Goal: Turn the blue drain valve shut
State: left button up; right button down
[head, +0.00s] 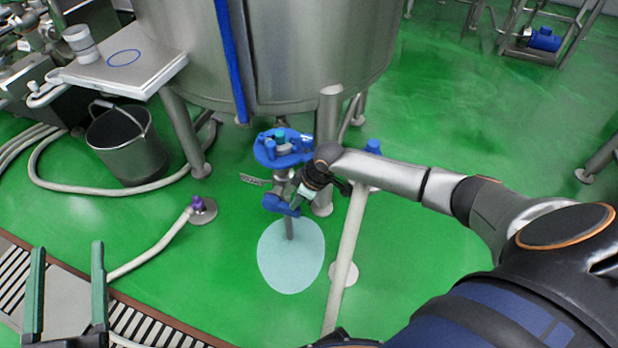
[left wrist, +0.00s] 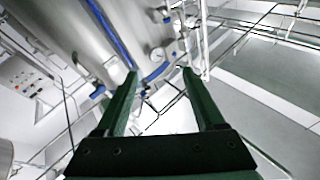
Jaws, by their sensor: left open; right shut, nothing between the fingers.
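Under the steel tank in the head view, a blue fitting with a teal centre (head: 283,147) sits on a vertical pipe. Lower on that pipe is a blue part (head: 281,206), which looks like the drain valve's handle; its exact angle is hard to tell. A grey strip runs down from it to a pale blue puddle (head: 291,262) on the floor. My right gripper (head: 301,198) is shut, close beside this blue part; contact cannot be told, and the fingertips are partly hidden. My left gripper (head: 68,275) is open and empty at the lower left; its green fingers also show in the left wrist view (left wrist: 160,85).
The large tank (head: 285,50) stands above on steel legs. A bucket (head: 127,145), pale hoses and a side table (head: 118,75) are on the left. A pale hose (head: 347,250) runs beside the puddle. A drain grate (head: 150,325) crosses the lower left.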

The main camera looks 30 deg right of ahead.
notch_tip(320, 180, up, 2)
jog(key=shift+r+p, duration=0.1)
jog(key=shift+p, duration=1.05)
jog(key=shift+a+r+p, duration=0.1)
jog(key=shift+r+p, duration=0.75)
jog(key=shift+p, duration=0.25)
pick_arm(q)
jog(key=s+f+n+g+y+p, duration=0.1)
jog(key=s+f+g, duration=0.1)
jog(key=f, duration=0.5)
jog(key=s+f+n+g+y+p, duration=0.1)
jog(key=s+f+n+g, duration=0.1)
jog(key=f+g, duration=0.3)
jog(key=s+f+n+g+y+p, duration=0.1)
jog(key=f+g, duration=0.3)
jog(key=f, duration=0.7)
jog(key=shift+s+d+y, duration=0.3)
jog(key=shift+s+y, duration=0.3)
jog(key=shift+s, duration=0.25)
pick_arm(e)
jog(key=v, duration=0.9)
jog(key=shift+s+d+r, duration=0.2)
jog(key=shift+s+d, duration=0.2)
jog(key=shift+s, duration=0.1)
